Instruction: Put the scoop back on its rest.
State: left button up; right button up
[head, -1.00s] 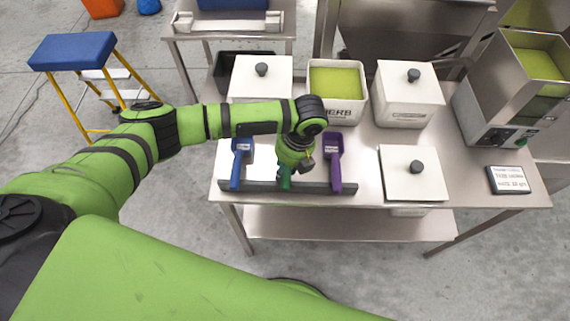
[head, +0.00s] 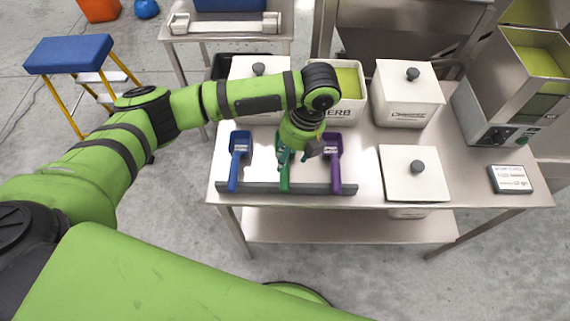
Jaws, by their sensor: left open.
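A long grey rest (head: 262,187) lies along the front edge of the steel table. A blue scoop (head: 239,152), a green scoop (head: 285,177) and a purple scoop (head: 334,155) sit at it side by side, handles over the rest toward the front edge. The green one is in the middle, and my left gripper hides much of its bowl end. My left gripper (head: 296,158) is open above the green scoop and looks clear of its handle. My right gripper is out of view.
Behind stand an open bin of yellow-green herb (head: 349,80) and lidded white bins (head: 408,98). Another lidded bin (head: 413,180) is right of the scoops. A weigher (head: 508,90) and a small display (head: 510,180) are at the right. A blue-topped step stool (head: 69,54) stands left.

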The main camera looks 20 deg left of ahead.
pick_arm(q)
jog(key=shift+b+v, duration=0.35)
jog(key=shift+v, duration=2.2)
